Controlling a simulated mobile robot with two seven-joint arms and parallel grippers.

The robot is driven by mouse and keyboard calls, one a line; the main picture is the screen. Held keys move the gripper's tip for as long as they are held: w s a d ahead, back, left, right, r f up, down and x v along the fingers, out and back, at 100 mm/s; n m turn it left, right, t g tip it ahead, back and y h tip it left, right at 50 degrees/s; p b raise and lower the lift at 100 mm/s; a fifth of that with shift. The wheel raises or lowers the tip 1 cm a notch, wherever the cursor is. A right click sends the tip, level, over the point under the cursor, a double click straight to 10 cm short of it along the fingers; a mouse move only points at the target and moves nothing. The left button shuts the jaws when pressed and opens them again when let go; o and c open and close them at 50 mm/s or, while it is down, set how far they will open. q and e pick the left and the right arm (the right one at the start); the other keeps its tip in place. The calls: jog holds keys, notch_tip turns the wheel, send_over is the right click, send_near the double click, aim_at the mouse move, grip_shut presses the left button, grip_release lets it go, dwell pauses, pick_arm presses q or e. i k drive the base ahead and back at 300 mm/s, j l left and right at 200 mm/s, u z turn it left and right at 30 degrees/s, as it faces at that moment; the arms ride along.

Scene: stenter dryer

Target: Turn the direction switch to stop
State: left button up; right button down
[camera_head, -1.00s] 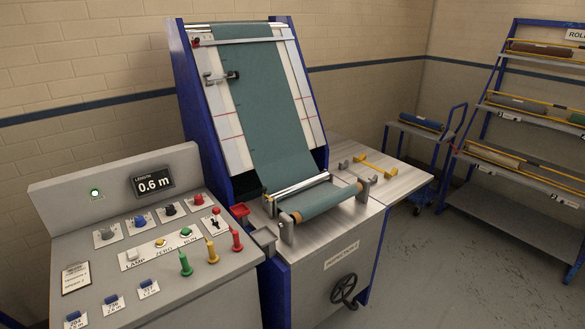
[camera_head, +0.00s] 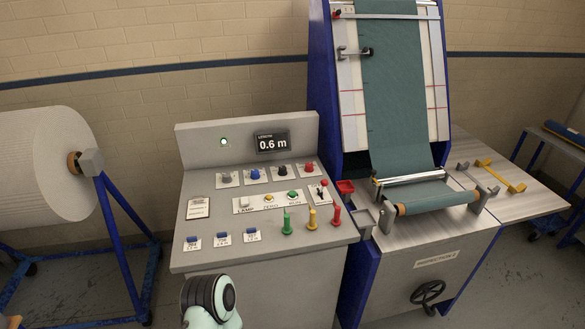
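The sloped grey control panel (camera_head: 232,250) stands in the middle of the view. Its upper row has a grey knob (camera_head: 225,177), a blue knob (camera_head: 254,174), a black knob (camera_head: 282,171) and a red knob (camera_head: 310,167). A small red-tipped lever (camera_head: 322,186) on a white plate sits below the red knob. I cannot read which control is the direction switch, nor its position. A pale rounded link of my arm with a black band shows at the bottom, in front of the panel. Neither gripper shows.
The panel display (camera_head: 272,143) reads 0.6 m. Green (camera_head: 287,222), yellow (camera_head: 312,219) and red (camera_head: 337,215) upright pegs stand near its right edge. The fabric machine (camera_head: 398,130) adjoins on the right. A white roll (camera_head: 40,165) on a blue stand is at left.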

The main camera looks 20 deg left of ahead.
aim_at(283, 171)
jog(key=i+l, duration=0.25)
jog(key=l, duration=0.15)
jog(key=i+l+u, duration=0.1)
jog(key=u, duration=1.15)
jog(key=k+l, duration=0.05)
